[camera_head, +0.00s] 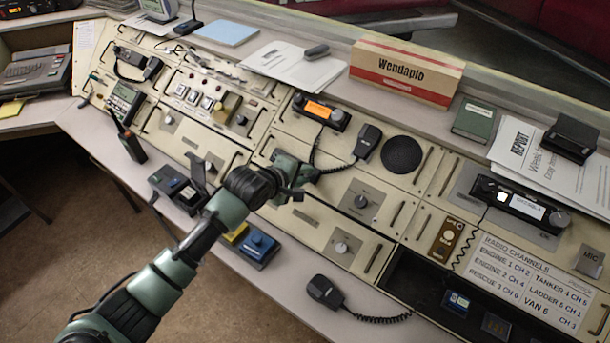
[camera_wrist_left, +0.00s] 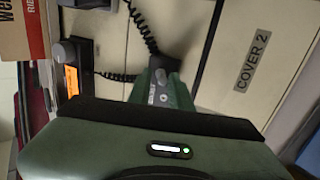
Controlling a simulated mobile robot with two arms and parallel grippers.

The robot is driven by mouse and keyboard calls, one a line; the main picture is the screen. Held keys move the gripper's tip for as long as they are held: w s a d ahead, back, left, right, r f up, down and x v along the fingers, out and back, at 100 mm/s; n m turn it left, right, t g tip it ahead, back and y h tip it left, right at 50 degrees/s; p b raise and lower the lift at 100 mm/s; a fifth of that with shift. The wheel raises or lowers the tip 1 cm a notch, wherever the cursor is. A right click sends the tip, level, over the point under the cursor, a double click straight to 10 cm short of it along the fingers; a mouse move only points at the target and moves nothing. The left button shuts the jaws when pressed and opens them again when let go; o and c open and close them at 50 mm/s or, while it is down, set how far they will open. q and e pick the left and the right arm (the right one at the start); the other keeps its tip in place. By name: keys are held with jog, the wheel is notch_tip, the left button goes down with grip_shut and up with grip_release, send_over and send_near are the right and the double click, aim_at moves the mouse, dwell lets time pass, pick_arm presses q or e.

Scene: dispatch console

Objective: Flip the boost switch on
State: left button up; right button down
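My left gripper (camera_head: 299,177) is over the middle of the console, close to the panel below the orange-screened radio (camera_head: 321,112). A cream panel marked COVER 2 (camera_wrist_left: 255,60) lies beyond. My right gripper is not in view.
A handheld microphone (camera_head: 367,141) and a round speaker (camera_head: 401,155) are right of the gripper. A blue device (camera_head: 259,247) and another microphone (camera_head: 325,291) rest on the front ledge. A Wendapio box (camera_head: 406,72) stands behind.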

pick_arm(q)
jog(key=shift+r, duration=0.1)
jog(key=shift+w+d+r+p, duration=0.45)
jog(key=shift+w+d+r, duration=0.05)
jog(key=shift+w+r, duration=0.2)
jog(key=shift+r, duration=0.1)
jog(key=shift+s+a+r+p, duration=0.15)
jog(key=shift+r+p, duration=0.2)
jog(key=shift+p, duration=0.3)
jog(key=shift+s+a+r+p, duration=0.1)
jog(key=shift+r+p, duration=0.2)
jog(key=shift+p, duration=0.3)
jog(key=p+v, duration=0.2)
jog(key=p, duration=0.1)
jog(key=p+v, duration=0.2)
jog(key=p, duration=0.1)
jog(key=shift+w+d+r, duration=0.15)
jog(key=shift+d+r, duration=0.05)
jog(key=shift+r, duration=0.15)
